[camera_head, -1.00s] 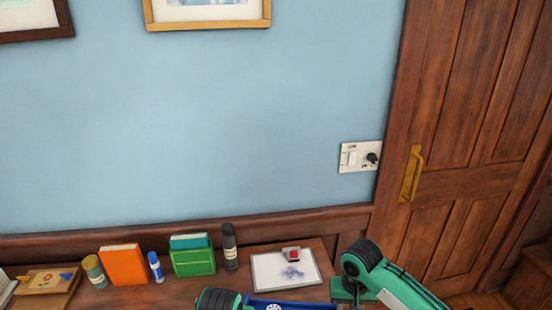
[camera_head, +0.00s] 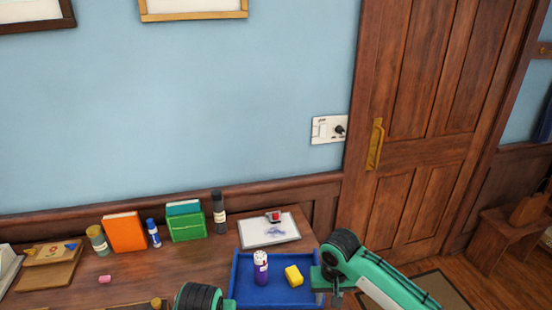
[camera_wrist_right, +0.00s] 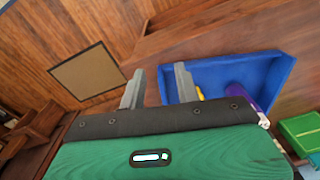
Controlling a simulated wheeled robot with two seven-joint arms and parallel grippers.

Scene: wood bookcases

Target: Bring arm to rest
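My right gripper (camera_head: 327,298) hangs at the right edge of the blue tray, at the end of the green arm with a black round joint. In the right wrist view its two grey fingers (camera_wrist_right: 157,85) are apart with nothing between them. The blue tray (camera_wrist_right: 215,72) shows beyond the fingers there. My left arm shows only as a black round joint and a bit of green at the bottom edge of the head view; its fingers are out of the picture.
The blue tray (camera_head: 244,262) holds a purple bottle (camera_head: 261,268) and a yellow block (camera_head: 293,276). A whiteboard (camera_head: 256,233), a green box (camera_head: 187,228), an orange book (camera_head: 124,232) and a dark bottle (camera_head: 219,213) line the desk's back. A door (camera_head: 400,130) stands right.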

